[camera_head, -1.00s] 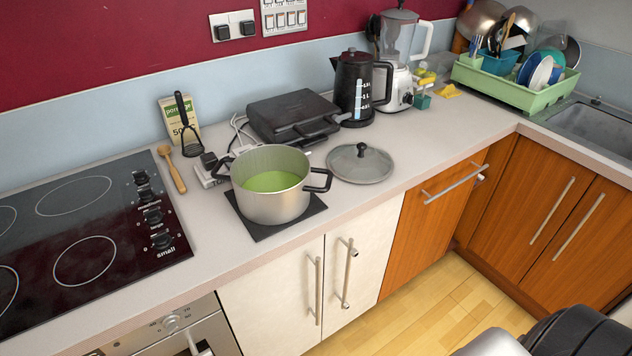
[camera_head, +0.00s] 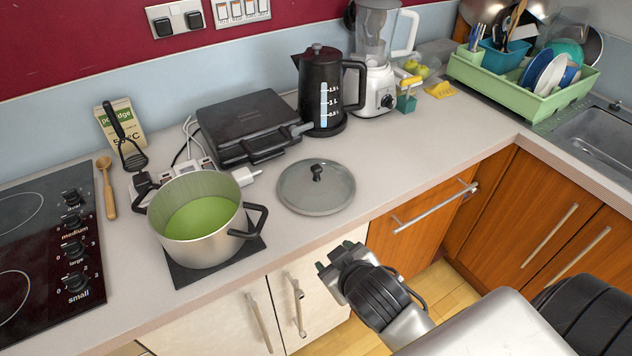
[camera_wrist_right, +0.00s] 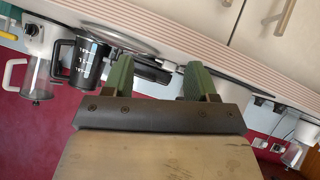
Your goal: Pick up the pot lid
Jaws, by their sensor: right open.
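The pot lid (camera_head: 316,190) is a round grey lid with a black knob. It lies flat on the countertop, right of the pot. The pot (camera_head: 200,222) is steel with green contents and stands on a dark mat (camera_head: 187,277). My right gripper (camera_head: 334,257) is in front of the counter edge, below and a little right of the lid, apart from it. In the right wrist view its green fingers (camera_wrist_right: 158,80) are spread with nothing between them. The lid's rim (camera_wrist_right: 112,38) also shows there, seen edge-on. My left gripper is not in view.
A black grill (camera_head: 247,122) and a black kettle (camera_head: 326,90) stand behind the lid. A white blender (camera_head: 375,75) and a green dish rack (camera_head: 520,97) are further right. The counter right of the lid is clear. A drawer handle (camera_head: 435,207) juts out below the edge.

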